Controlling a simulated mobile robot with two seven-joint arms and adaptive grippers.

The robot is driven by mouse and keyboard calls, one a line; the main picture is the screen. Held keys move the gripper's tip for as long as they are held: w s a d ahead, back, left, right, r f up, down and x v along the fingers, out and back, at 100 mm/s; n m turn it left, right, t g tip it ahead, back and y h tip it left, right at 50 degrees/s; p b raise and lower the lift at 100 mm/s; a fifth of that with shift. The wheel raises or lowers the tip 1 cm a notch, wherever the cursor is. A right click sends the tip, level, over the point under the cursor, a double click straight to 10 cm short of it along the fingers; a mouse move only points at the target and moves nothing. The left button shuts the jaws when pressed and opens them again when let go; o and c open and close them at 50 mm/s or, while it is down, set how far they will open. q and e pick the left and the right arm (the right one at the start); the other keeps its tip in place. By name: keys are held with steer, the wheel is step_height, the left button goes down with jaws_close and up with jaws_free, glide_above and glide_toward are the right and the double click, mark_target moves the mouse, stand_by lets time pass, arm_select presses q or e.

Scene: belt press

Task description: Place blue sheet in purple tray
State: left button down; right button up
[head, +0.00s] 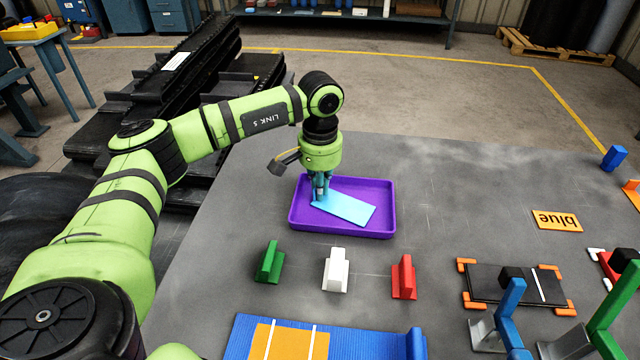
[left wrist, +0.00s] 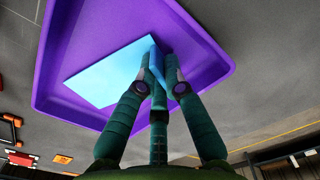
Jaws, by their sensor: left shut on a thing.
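The purple tray (head: 376,190) lies on the grey table in the head view, and its rim and floor fill much of the left wrist view (left wrist: 192,38). The light blue sheet (head: 347,208) is inside the tray's outline, lying slantwise; it also shows in the left wrist view (left wrist: 105,75). My left gripper (head: 320,196) points down over the tray's left part, its fingers shut on the sheet's left end. In the left wrist view the fingertips (left wrist: 160,72) meet at the sheet's edge. Whether the sheet touches the tray floor is hard to tell. My right gripper is not in view.
Green (head: 269,262), white (head: 335,270) and red (head: 404,277) stands are in front of the tray. A blue mat with an orange sheet (head: 289,340) lies nearer.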

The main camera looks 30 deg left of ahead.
arm_select(q)
steer(key=shift+f, duration=0.1)
steer(key=c, duration=1.8)
jaws_free()
steer(key=shift+f, duration=0.1)
steer(key=o, duration=0.5)
steer(key=shift+c, duration=0.2)
steer(key=shift+r, duration=0.4)
step_height(320, 180, up, 12)
steer(key=b, duration=0.2)
steer(key=shift+f, duration=0.15)
steer(key=shift+d, duration=0.1)
